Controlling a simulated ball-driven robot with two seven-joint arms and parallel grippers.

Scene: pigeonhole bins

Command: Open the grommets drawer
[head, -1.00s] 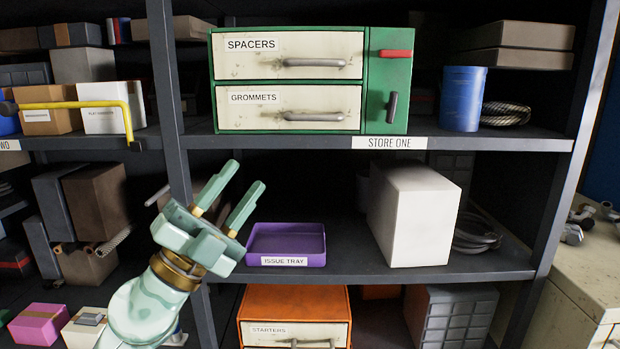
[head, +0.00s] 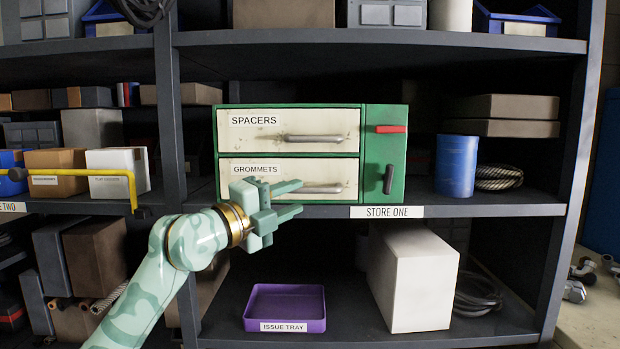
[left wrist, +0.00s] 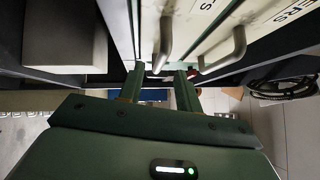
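The grommets drawer (head: 237,166) is the lower cream drawer in a green cabinet, and it is shut. Its grey bar handle (head: 330,189) runs level across the front. My left gripper (head: 300,199) is open and empty, with its fingers pointing right just in front of the drawer's lower part. One finger overlaps the handle's left end in the head view. In the left wrist view the handle (left wrist: 165,40) shows just beyond and between the two parted fingertips (left wrist: 160,70). I cannot tell whether they touch it. My right gripper is not in view.
The shut spacers drawer (head: 290,121) is directly above, with its own handle (head: 315,138). A green side panel with a red bar (head: 391,129) and a dark handle (head: 389,179) adjoins it. A purple issue tray (head: 285,302) and white box (head: 412,280) stand on the shelf below.

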